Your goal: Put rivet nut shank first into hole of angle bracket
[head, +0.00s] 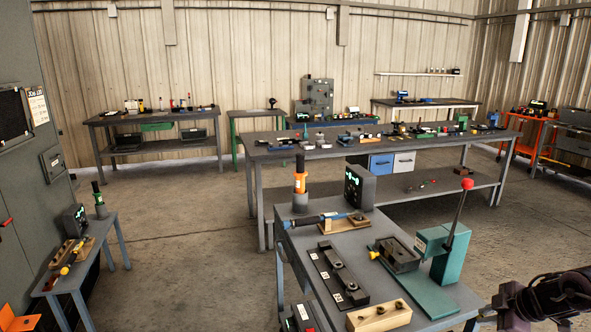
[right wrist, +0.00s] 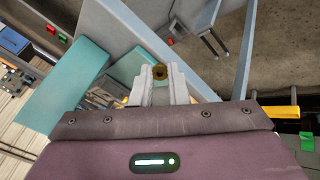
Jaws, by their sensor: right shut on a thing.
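My right gripper (right wrist: 160,80) is shut on a small brass-coloured round part, the rivet nut (right wrist: 160,72), at its pale fingertips in the right wrist view. Which end of the nut is the shank I cannot tell. In the head view the dark right gripper (head: 492,312) is at the lower right, beside the front workbench; the nut is too small to make out there. An orange angled piece (head: 18,318) at the lower left edge may be the angle bracket, partly cut off; no hole shows clearly. My left gripper is not in view.
The front bench (head: 300,238) carries a teal lever press (head: 450,262), a wooden block with holes (head: 380,317), a dark strip fixture (head: 337,275) and a dark tray (head: 398,255). A small side bench (head: 92,250) stands at left. Open floor lies between the benches.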

